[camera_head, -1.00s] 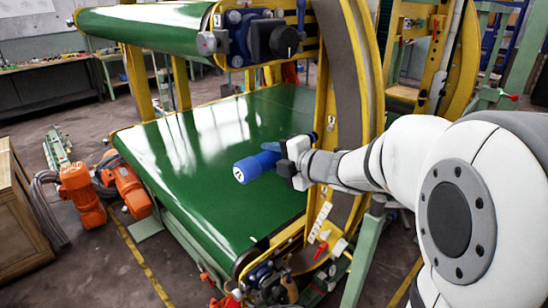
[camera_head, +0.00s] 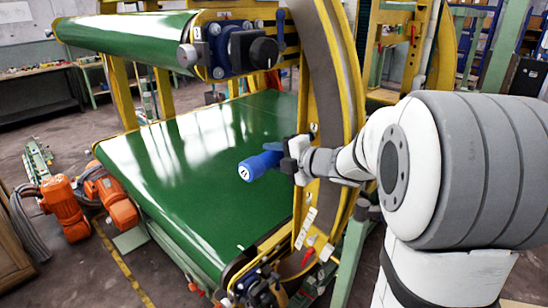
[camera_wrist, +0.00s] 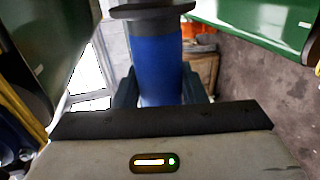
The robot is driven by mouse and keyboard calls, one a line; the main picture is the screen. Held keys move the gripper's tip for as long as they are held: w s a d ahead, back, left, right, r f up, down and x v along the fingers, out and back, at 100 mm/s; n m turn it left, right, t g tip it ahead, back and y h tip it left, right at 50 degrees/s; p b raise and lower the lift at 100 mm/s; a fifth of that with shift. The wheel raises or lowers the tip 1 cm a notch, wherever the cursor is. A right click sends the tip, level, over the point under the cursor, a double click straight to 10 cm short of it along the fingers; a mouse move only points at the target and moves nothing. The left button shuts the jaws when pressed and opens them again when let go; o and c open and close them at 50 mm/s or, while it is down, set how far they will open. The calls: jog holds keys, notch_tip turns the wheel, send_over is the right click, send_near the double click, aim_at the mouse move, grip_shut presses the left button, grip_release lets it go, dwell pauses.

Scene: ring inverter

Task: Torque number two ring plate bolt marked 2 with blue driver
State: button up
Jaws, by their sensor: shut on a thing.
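The blue driver (camera_head: 260,165) is held by my gripper (camera_head: 293,160) above the green conveyor belt, beside the yellow ring. In the head view its rounded end, with a white mark, points left towards the belt. Its far end is hidden behind my gripper. In the wrist view the driver's blue body (camera_wrist: 157,70) stands between the two dark fingers of my gripper (camera_wrist: 160,90), with a dark grey collar at its top. The ring plate (camera_head: 330,100) is yellow with a grey inner band. Small pale labels show on it, but I cannot read a 2.
The green belt (camera_head: 190,190) lies left of and below the driver. An upper green roller bed (camera_head: 120,35) and a hub with blue bolts (camera_head: 218,45) stand above it. Orange motors (camera_head: 65,205) lie on the floor at left. A green post (camera_head: 355,250) stands near my arm.

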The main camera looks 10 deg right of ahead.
jog(key=shift+w+d+r, duration=0.15)
jog(key=shift+w+d, duration=0.25)
jog(key=shift+d, duration=0.2)
jog(key=shift+w+d+r, duration=0.1)
jog(key=shift+w+d, duration=0.25)
jog(key=shift+d, duration=0.25)
dwell(3.0)
